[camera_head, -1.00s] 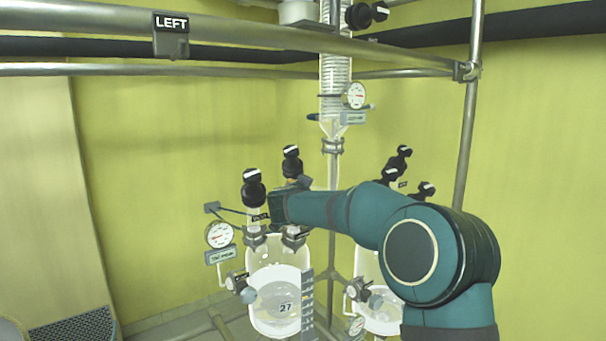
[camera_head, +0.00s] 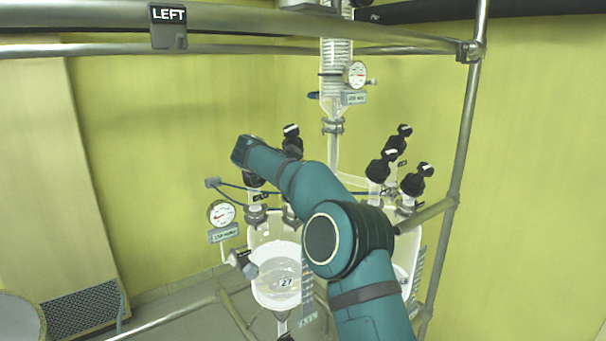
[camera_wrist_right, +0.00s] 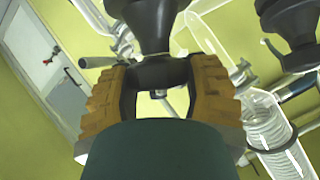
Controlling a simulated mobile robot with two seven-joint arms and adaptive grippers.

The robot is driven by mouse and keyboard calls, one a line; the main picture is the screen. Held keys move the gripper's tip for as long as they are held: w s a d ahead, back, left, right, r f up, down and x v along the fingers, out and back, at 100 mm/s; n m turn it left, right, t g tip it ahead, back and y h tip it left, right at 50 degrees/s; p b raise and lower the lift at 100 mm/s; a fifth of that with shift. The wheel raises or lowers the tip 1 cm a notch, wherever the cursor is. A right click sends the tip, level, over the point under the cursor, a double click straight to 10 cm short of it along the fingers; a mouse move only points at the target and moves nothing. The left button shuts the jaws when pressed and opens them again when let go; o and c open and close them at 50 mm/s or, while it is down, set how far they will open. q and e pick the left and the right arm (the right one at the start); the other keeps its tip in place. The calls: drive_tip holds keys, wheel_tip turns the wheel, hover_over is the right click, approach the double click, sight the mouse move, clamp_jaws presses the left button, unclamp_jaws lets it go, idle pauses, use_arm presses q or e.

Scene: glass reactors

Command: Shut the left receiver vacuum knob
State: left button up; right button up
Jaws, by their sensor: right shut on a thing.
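The left receiver (camera_head: 275,285) is a round glass vessel marked 27, under the LEFT sign (camera_head: 168,15) on the rail. Two black knobs stand on its top. The left one (camera_head: 254,182) is mostly hidden behind my right wrist; the other (camera_head: 292,140) shows beside it with a white mark on top. In the right wrist view, my right gripper (camera_wrist_right: 160,72) has its brown padded fingers on either side of a black knob (camera_wrist_right: 152,25), shut on it. The head view hides the fingers. The knob's label is too small to read. My left gripper is not in view.
A second receiver (camera_head: 405,255) with several black knobs (camera_head: 417,180) stands to the right, partly behind my right arm. A round gauge (camera_head: 221,213) sits left of the left receiver.

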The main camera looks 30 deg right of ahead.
drive_tip(key=shift+r+m+g, duration=0.2)
drive_tip(key=shift+m+g, duration=0.3)
drive_tip(key=shift+m, duration=0.1)
drive_tip(key=shift+g, duration=0.3)
drive_tip(key=shift+f, duration=0.1)
drive_tip(key=o, duration=1.2)
drive_tip(key=v, duration=1.2)
drive_tip(key=shift+d, duration=0.15)
